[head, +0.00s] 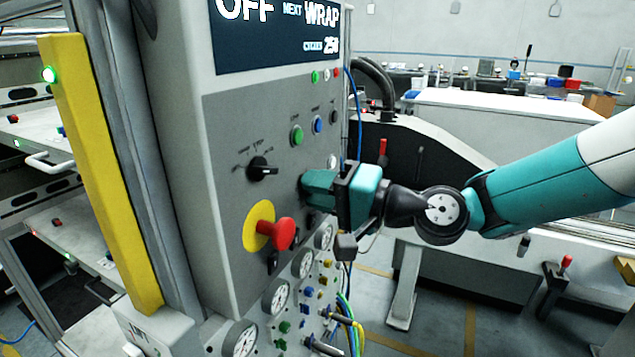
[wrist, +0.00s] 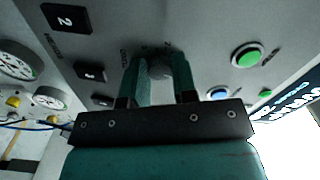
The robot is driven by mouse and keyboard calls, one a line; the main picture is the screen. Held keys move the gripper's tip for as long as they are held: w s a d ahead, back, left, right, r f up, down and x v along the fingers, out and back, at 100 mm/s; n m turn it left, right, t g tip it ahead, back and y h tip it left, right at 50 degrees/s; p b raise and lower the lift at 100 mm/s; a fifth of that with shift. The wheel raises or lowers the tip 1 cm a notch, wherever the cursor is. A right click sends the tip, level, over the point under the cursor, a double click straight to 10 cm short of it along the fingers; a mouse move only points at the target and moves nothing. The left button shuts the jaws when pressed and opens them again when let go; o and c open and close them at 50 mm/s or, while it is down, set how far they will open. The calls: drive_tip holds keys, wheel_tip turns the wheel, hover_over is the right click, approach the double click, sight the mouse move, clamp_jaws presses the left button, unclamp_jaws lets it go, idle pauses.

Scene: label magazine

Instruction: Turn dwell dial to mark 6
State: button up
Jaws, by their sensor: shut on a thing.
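My gripper (head: 310,187) reaches in from the right to the front of the grey control panel (head: 232,128). In the wrist view its two teal fingers (wrist: 160,78) stand on either side of a dark round dial (wrist: 160,66) and are shut on it. The dial is hidden behind the fingers in the head view. Small lettering and marks show around the dial in the wrist view, but are too small and partly covered to read, so I cannot tell which mark it points to.
A black selector knob (head: 262,169) and a red mushroom button (head: 282,233) on a yellow disc are left of my gripper. A green button (head: 297,135) and blue button (head: 318,124) sit above. Gauges (head: 275,296) and cables are below.

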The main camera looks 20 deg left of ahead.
drive_tip(key=shift+m+p, duration=0.35)
drive_tip(key=shift+m, duration=0.45)
drive_tip(key=o, duration=0.9)
drive_tip(key=shift+o, duration=0.2)
drive_tip(key=shift+d, duration=0.15)
drive_tip(key=s+d+b, duration=0.1)
drive_tip(key=d+b, duration=0.5)
drive_tip(key=d, duration=1.1)
drive_tip(key=shift+s, duration=0.15)
